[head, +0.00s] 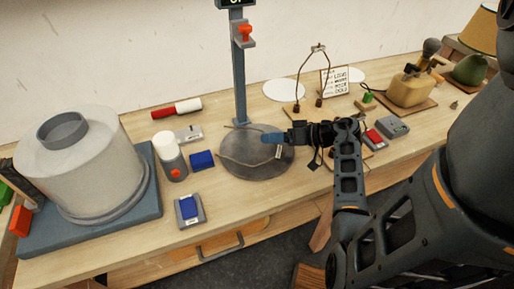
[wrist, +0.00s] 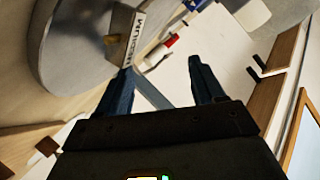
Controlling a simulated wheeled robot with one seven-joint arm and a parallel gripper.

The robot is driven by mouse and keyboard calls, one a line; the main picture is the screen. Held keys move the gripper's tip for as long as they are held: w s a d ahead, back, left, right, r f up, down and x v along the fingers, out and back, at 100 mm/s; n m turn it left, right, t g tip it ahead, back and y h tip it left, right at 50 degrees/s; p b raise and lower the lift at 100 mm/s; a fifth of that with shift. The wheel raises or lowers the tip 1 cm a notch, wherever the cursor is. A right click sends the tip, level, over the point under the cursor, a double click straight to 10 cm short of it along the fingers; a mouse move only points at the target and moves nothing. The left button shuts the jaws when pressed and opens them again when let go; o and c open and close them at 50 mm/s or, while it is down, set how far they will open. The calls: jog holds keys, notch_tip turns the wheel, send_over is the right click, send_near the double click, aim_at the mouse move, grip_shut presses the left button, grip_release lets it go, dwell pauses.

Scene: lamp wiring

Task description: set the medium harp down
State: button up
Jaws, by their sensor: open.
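The medium harp (head: 240,161), a thin bent wire loop, lies flat on the round dark grey disc (head: 262,171) in the head view. Its white tag (head: 278,152) hangs by the disc's right part; in the wrist view the tag (wrist: 134,40) reads MEDIUM. My gripper (head: 270,138) is at the disc's upper right, with its blue fingers reaching over it. In the wrist view my gripper (wrist: 160,70) has its fingers apart with nothing held between them. The tag is just beyond the left finger. Part of the harp is hidden by my gripper.
A grey post (head: 240,80) with a red knob rises behind the disc. A blue block (head: 202,160) and a white cylinder (head: 171,160) stand left of it. Another harp (head: 299,75) stands upright at the back. A large pale drum (head: 85,170) fills the left.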

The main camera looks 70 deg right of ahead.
jog(key=v, duration=0.7)
jog(key=shift+s, duration=0.25)
jog(key=shift+r, duration=0.2)
notch_tip(320, 180, up, 7)
jog(key=s, duration=0.2)
jog(key=shift+s, duration=0.4)
jog(key=shift+f, duration=0.1)
